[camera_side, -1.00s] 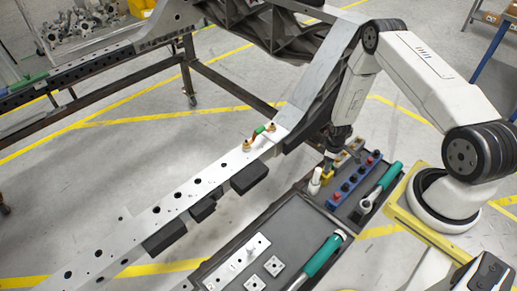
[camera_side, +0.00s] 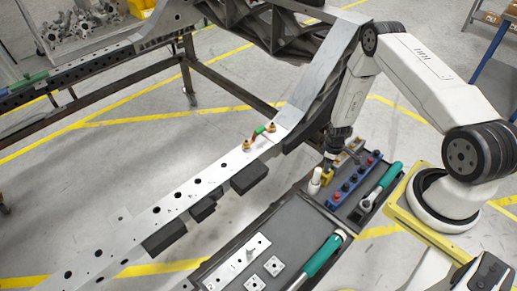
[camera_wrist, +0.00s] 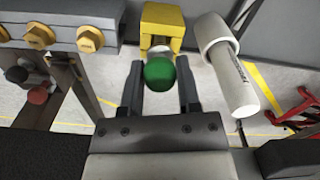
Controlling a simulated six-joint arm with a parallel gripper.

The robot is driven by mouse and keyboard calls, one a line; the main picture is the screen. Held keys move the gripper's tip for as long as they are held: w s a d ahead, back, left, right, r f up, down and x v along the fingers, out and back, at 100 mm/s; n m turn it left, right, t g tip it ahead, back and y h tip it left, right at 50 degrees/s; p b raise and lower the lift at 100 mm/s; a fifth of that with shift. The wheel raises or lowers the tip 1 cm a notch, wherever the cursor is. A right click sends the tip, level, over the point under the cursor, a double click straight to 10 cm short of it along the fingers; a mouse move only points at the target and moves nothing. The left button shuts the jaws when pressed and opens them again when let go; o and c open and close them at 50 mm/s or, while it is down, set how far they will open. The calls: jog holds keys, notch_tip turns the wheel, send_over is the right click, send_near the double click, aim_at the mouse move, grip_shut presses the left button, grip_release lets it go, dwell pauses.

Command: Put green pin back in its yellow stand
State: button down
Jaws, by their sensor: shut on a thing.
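The green pin (camera_wrist: 160,75) shows its round green head between my fingers in the wrist view. My gripper (camera_wrist: 160,88) is shut on it; in the side view my gripper (camera_side: 330,162) is low over the tool tray. The yellow stand (camera_wrist: 162,22) is just beyond the pin head in the wrist view, and a pale part of the pin shows at the stand's notch. I cannot tell how deep the pin sits there. In the side view the yellow stand (camera_side: 327,178) is directly below my gripper, and the pin is too small to make out.
A white bottle (camera_wrist: 228,65) stands close beside the stand, right of my fingers in the wrist view. A grey block with brass bolts (camera_wrist: 40,36) is on the left. A blue rack (camera_side: 350,187) and a green-handled ratchet (camera_side: 388,178) lie right of the stand in the side view.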

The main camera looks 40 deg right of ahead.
jog(key=shift+f, duration=0.7)
jog(key=shift+c, duration=1.2)
grip_release()
jog(key=shift+c, duration=0.6)
jog(key=shift+r, duration=0.1)
jog(key=shift+r, duration=3.35)
